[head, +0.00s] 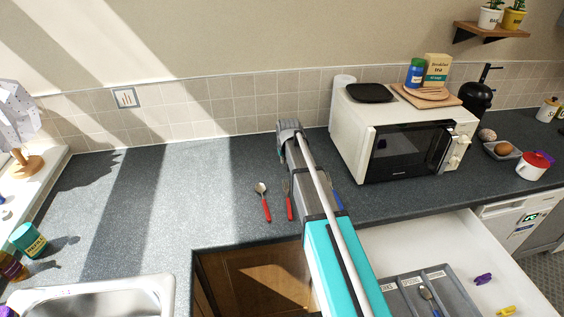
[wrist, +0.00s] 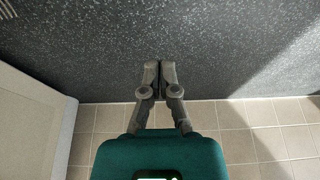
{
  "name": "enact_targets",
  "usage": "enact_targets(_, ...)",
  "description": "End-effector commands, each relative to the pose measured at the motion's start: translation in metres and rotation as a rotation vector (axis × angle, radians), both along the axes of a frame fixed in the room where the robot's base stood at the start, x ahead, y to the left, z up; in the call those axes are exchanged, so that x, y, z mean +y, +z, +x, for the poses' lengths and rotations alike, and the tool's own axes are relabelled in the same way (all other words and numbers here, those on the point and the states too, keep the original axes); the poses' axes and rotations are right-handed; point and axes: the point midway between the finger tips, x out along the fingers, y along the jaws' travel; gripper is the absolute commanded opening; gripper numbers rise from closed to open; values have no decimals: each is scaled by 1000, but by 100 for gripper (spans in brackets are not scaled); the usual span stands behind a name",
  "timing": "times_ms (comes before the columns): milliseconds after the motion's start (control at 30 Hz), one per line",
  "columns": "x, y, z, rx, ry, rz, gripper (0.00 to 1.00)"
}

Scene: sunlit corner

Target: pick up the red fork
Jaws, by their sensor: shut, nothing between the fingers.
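The red fork (head: 289,204) lies on the dark grey counter, just left of my arm in the head view, its red handle toward the front edge. A red-handled spoon (head: 263,202) lies beside it on the left. My gripper (wrist: 159,68) is shut and empty, over bare counter near the tiled wall in the wrist view. In the head view my arm reaches past the fork toward the back, so the gripper is beyond the fork. The fork does not show in the wrist view.
A blue-handled piece of cutlery (head: 336,198) lies right of my arm, partly hidden. A white microwave (head: 354,139) stands to the right. Below is an open drawer (head: 392,249) with a grey cutlery tray (head: 391,291). A sink (head: 100,296) is front left. The counter left of the spoon is clear.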

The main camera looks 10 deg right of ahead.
Motion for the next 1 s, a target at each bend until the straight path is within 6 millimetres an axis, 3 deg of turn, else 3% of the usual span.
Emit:
enact_targets(800,1,-66,23,0,1,0,0)
enact_targets(1000,2,-61,-8,0,2,0,0)
